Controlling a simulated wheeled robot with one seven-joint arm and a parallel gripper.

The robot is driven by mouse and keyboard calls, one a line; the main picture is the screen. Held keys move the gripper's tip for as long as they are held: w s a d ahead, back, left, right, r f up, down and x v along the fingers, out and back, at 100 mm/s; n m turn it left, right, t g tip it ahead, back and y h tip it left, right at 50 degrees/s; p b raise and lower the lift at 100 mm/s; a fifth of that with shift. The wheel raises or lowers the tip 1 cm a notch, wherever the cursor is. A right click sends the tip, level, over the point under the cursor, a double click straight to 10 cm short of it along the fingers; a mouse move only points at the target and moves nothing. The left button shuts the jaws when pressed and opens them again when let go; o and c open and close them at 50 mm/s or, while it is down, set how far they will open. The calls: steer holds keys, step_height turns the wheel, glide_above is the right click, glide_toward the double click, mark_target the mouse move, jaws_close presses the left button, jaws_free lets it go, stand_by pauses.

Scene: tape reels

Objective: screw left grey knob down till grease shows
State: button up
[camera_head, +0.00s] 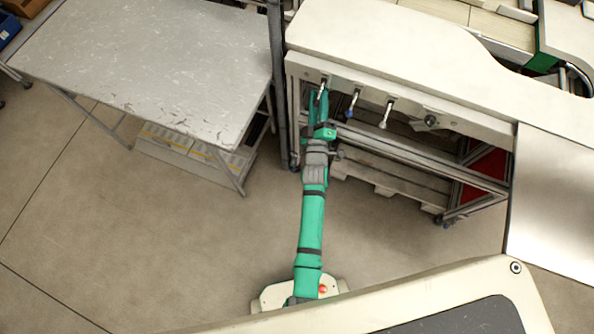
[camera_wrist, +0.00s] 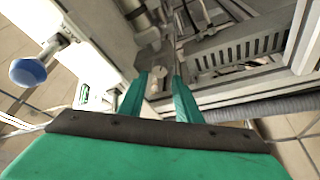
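The left grey knob (camera_head: 321,91) is a pale lever-like handle at the left end of the machine's front edge in the head view. My gripper (camera_head: 318,94) is at this knob. In the wrist view the two green fingers of my gripper (camera_wrist: 161,80) are apart. A small light-grey piece, which looks like the left grey knob (camera_wrist: 156,83), shows between them. I see no clear contact on both sides. The fingers partly hide the knob. No grease can be made out.
A blue-ended handle (camera_head: 352,101) sits just right of my gripper, with a white-ended handle (camera_head: 386,114) and a dark knob (camera_head: 431,121) further right. A scratched grey table (camera_head: 150,55) stands left. Metal frame bars (camera_head: 420,160) run below the machine's edge.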

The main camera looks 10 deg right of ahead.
steer(key=s+a+f+m+g+y, duration=0.1)
steer(key=s+a, duration=0.5)
steer(key=s, duration=0.6)
steer(key=s+a+f+m+y, duration=0.1)
steer(key=s+a, duration=0.5)
steer(key=s, duration=0.6)
steer(key=shift+s+a+f+m+g+y, duration=0.15)
steer(key=shift+s+f+m+g+y, duration=0.25)
steer(key=shift+m, duration=0.5)
